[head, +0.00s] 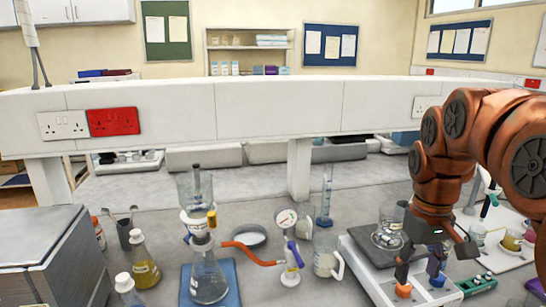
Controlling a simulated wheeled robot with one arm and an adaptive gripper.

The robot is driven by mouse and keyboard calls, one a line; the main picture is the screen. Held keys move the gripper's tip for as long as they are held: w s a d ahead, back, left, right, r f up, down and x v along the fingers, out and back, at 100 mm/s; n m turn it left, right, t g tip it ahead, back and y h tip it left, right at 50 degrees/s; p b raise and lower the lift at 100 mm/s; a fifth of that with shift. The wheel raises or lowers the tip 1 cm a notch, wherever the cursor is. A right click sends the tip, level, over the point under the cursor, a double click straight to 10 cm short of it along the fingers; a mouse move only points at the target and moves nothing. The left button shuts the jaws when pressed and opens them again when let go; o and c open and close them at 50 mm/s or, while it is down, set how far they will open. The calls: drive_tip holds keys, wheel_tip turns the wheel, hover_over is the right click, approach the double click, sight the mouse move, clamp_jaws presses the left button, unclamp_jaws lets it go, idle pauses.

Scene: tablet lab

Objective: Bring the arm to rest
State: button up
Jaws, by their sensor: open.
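My gripper (432,257) is at the lower right of the head view, at the end of my copper-coloured arm. It points down with its fingers apart, over the front part of a white hotplate-like device (363,277). I see nothing between the fingers. An orange knob (403,290) and a blue knob (437,280) show just below the fingers. Whether the fingers touch the device or the knobs cannot be told from this view. A glass beaker (388,238) stands on the device's dark plate, left of my gripper.
Glassware (512,240) stands right. A white shelf rail (270,113) crosses behind.

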drive_tip(key=s+a+f+p, duration=0.1)
drive_tip(key=s+a+f, duration=0.2)
drive_tip(key=s, duration=0.4)
drive_tip(key=s+a+f+m, duration=0.1)
drive_tip(key=s+a+f, duration=0.2)
drive_tip(key=s, duration=0.5)
drive_tip(key=s+a+f+g+p, duration=0.1)
drive_tip(key=s+a+f, duration=0.2)
drive_tip(key=s, duration=0.4)
drive_tip(key=shift+s+f+m+p, duration=0.25)
drive_tip(key=shift+f+m+p, duration=0.05)
drive_tip(key=shift+f, duration=0.4)
drive_tip(key=shift+a, duration=0.1)
drive_tip(key=shift+c, duration=0.3)
